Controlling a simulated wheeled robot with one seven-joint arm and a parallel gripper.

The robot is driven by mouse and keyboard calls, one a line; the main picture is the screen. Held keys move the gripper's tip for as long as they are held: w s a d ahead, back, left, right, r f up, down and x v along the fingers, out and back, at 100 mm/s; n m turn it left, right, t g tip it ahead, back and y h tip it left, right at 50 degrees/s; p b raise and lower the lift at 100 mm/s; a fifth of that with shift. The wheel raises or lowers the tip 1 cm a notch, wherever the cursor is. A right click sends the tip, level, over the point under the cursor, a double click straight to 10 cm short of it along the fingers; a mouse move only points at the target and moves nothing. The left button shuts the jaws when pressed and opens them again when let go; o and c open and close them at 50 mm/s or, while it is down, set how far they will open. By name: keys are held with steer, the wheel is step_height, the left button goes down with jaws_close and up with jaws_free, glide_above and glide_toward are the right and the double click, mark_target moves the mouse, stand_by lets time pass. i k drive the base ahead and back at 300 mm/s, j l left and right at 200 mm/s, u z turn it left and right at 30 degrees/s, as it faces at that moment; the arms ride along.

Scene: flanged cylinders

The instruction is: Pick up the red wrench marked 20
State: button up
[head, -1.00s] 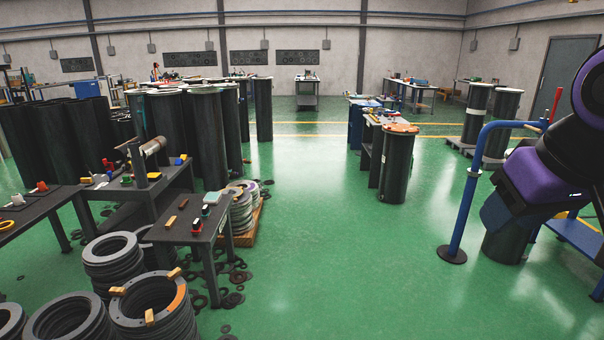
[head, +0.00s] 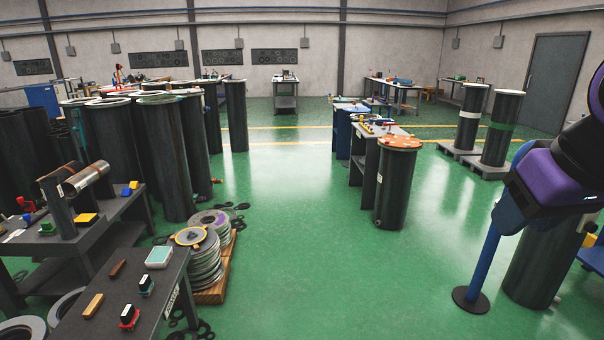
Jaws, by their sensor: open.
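I cannot make out a red wrench marked 20 in the head view. Small tools lie on a narrow bench (head: 367,160) right of centre, too small to identify. A dark flanged cylinder (head: 392,190) with an orange top stands in front of that bench, with small pieces on its top. My purple and black arm shows at the right edge. The jaws of my gripper cannot be made out there, and nothing held is visible.
A dark table (head: 120,300) with small blocks and stamps is at the lower left. A ring stack (head: 198,262) sits on a pallet beside it. Tall cylinders (head: 165,155) crowd the left. A blue post (head: 480,265) stands at right. The green floor (head: 300,260) between is clear.

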mark_target(389, 132)
steer(key=i, duration=2.2)
steer(key=i+j+z, duration=0.1)
steer(key=i, duration=0.95)
steer(key=i+j, duration=0.1)
steer(key=i, duration=1)
steer(key=i+j, duration=0.1)
steer(key=i, duration=1)
steer(key=i+j+z, duration=0.15)
steer(key=i+z, duration=0.35)
steer(key=i+j+z, duration=1.3)
steer(key=j+z, duration=0.15)
